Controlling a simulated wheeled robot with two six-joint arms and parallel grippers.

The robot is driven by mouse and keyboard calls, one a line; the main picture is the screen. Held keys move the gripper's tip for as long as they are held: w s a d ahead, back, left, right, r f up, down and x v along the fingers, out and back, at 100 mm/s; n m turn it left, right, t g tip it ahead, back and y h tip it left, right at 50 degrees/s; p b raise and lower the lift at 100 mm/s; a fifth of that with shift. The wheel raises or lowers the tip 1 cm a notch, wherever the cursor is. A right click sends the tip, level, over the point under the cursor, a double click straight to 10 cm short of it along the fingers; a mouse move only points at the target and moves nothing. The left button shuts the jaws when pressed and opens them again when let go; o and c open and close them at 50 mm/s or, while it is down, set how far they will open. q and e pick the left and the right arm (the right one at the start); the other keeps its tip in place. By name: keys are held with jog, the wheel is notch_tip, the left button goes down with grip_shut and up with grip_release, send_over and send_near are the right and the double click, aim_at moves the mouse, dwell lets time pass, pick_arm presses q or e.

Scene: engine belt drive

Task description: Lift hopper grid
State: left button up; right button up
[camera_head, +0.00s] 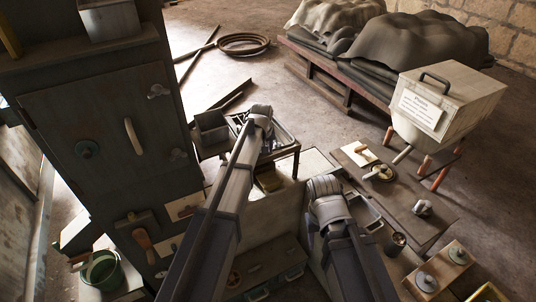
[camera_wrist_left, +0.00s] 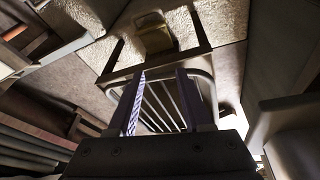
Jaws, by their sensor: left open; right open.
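A barred grid (camera_wrist_left: 163,107) with a rounded metal rim shows in the left wrist view, which I take for the hopper grid. In the head view a metal tray-like frame (camera_head: 283,139) at the end of my left arm seems to be the same thing, mostly covered by the arm. My left gripper (camera_wrist_left: 157,88) is open, its two fingers apart in front of the bars; whether they touch is unclear. My right gripper (camera_head: 324,188) is by the low bench at centre right, its fingertips hard to make out. A pale hopper-shaped box (camera_head: 450,90) with a handle and label stands at right.
A tall dark cabinet (camera_head: 100,120) stands close on the left. A low table (camera_head: 410,205) holds small tools at right. A pallet with covered heaps (camera_head: 420,45) stands at the back. A coiled hose (camera_head: 243,43) lies on the floor. The floor between is mostly clear.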

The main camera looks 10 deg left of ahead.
pick_arm(q)
jog(key=shift+s+d+f, duration=0.15)
jog(key=shift+s+d, duration=0.45)
jog(key=shift+s, duration=0.1)
jog(key=shift+c, duration=0.2)
